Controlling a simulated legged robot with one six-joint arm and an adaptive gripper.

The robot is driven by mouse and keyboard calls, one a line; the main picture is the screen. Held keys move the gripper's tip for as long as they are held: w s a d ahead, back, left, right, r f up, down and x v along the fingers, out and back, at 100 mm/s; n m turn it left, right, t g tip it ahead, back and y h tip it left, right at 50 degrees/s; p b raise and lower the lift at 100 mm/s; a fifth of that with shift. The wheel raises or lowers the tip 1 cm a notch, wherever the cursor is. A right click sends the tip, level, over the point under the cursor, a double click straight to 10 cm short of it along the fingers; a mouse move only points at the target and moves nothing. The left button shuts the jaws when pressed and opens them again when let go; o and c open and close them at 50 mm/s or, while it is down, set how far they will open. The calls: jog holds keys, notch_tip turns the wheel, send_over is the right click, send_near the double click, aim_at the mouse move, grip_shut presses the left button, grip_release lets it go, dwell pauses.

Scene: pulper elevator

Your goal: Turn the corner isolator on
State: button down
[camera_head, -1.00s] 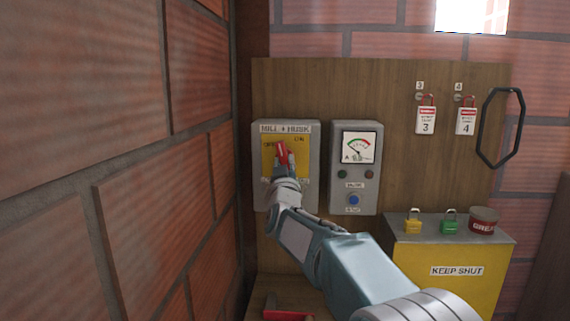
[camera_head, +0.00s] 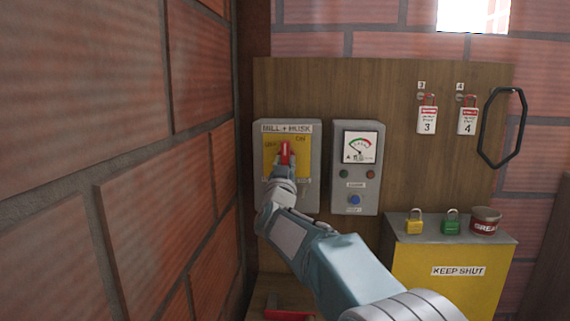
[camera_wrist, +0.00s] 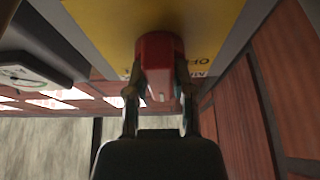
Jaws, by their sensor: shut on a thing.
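The corner isolator is a grey box (camera_head: 311,185) labelled "MILL + HUSK", mounted on the wooden board close to the brick corner. It has a yellow face plate (camera_head: 270,152) with a red handle (camera_head: 285,152) that stands about upright in the head view. My gripper (camera_head: 285,165) is at the handle's lower part. In the wrist view, the fingers of my gripper (camera_wrist: 160,95) close on both sides of the red handle (camera_wrist: 158,60). The yellow plate (camera_wrist: 105,22) lies behind it, with part of its lettering showing. My gripper hides the lower plate in the head view.
A grey meter box (camera_head: 369,198) with a blue button stands just right of the isolator. Red tags (camera_head: 427,118) and a black ring (camera_head: 482,130) hang above. The brick wall (camera_head: 130,150) is close on the left.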

jog(key=c, duration=0.6)
grip_release()
jog(key=shift+a+f, duration=0.1)
jog(key=shift+c, duration=0.2)
jog(key=shift+o, duration=0.8)
jog(key=shift+w+a, duration=0.1)
jog(key=shift+w, duration=0.05)
jog(key=v, duration=1.2)
jog(key=shift+f, duration=0.1)
